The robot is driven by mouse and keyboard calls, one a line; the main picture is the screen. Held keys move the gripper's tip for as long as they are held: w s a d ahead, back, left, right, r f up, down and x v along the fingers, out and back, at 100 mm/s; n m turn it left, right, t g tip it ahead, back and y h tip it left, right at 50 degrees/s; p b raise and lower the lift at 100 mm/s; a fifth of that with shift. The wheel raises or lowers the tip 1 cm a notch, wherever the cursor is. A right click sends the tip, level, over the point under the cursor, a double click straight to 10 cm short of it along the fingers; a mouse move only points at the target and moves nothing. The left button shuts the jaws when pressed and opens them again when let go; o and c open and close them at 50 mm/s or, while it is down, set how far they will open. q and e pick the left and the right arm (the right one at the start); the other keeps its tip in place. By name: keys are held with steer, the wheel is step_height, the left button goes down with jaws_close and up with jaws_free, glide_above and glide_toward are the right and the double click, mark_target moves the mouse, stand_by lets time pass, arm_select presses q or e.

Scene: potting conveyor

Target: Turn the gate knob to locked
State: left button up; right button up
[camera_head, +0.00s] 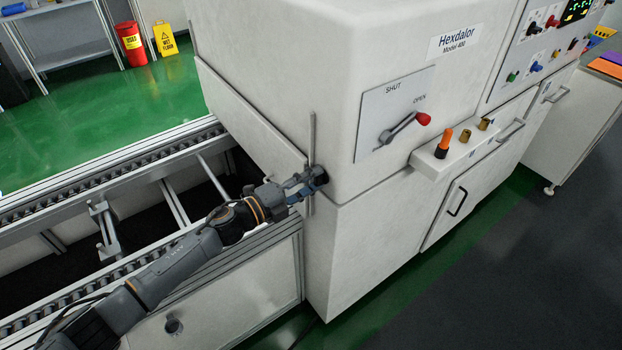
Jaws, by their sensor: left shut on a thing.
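My left gripper (311,180) reaches in from the left to the lower left corner of the white machine (285,60). It is shut on a small dark knob (322,175) beside a thin upright metal bar (312,140). I take this for the gate knob. The fingers partly cover it, and its markings and the way it points cannot be made out. My right gripper is not in view.
A lever with a red ball end (423,119) sits on a SHUT/OPEN plate, pointing towards OPEN. An orange-topped peg (443,143) stands on a ledge to the right. A roller conveyor (110,175) runs at the left, under my arm.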

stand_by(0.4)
arm_select(q)
steer(key=o, duration=1.1)
steer(key=shift+o, duration=0.2)
steer(key=shift+a, duration=0.15)
steer(key=v, duration=1.1)
steer(key=shift+s+a, duration=0.25)
steer(key=shift+a, duration=0.05)
